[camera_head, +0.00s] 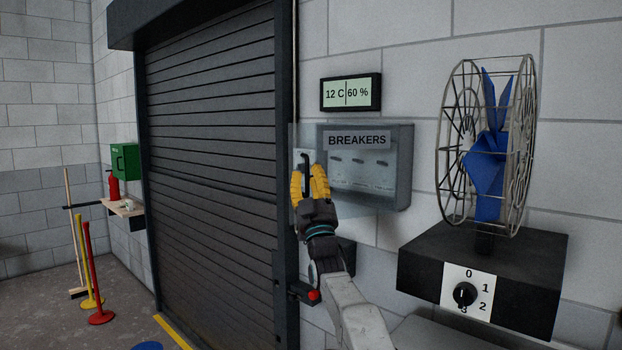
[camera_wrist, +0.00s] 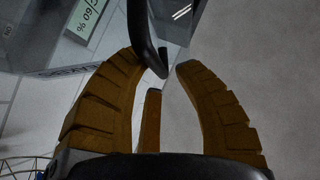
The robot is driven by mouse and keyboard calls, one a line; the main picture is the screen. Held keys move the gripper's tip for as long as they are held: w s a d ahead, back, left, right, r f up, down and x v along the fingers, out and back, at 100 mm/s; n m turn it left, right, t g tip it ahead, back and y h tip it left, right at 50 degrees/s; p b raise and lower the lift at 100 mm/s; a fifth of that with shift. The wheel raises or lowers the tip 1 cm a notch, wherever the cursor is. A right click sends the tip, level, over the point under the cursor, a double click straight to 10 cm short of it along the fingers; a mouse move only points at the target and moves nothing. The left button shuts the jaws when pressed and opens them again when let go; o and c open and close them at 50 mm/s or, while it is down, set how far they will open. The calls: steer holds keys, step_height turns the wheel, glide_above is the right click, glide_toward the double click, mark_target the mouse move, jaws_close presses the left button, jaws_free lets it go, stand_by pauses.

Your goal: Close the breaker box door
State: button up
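The grey breaker box (camera_head: 404,165) is mounted on the block wall, with switches visible inside. Its see-through door (camera_head: 357,192) stands out from the box and reaches past its left side, so it looks partly open. A "BREAKERS" label (camera_head: 357,140) shows at the top. A dark curved door handle (camera_head: 306,160) is at the door's left side. My gripper (camera_head: 309,172), with yellow fingers, is at this handle. In the wrist view, the handle (camera_wrist: 146,40) passes between the fingertips of my open gripper (camera_wrist: 158,66), with a gap at the right finger; contact at the left is unclear.
A dark roller shutter (camera_head: 210,170) stands left of the box. A display (camera_head: 350,92) hangs above it. To the right, a caged blue fan (camera_head: 487,150) stands on a black box with a dial (camera_head: 465,294). Red and yellow posts (camera_head: 95,275) stand far left.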

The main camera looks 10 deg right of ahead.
steer(key=shift+o, duration=0.4)
steer(key=shift+a+f, duration=0.2)
steer(key=shift+f, duration=0.15)
steer(key=shift+f, duration=0.1)
steer(key=shift+v, duration=2.1)
steer(key=v, duration=0.7)
steer(key=shift+s, duration=0.2)
steer(key=shift+d, duration=0.2)
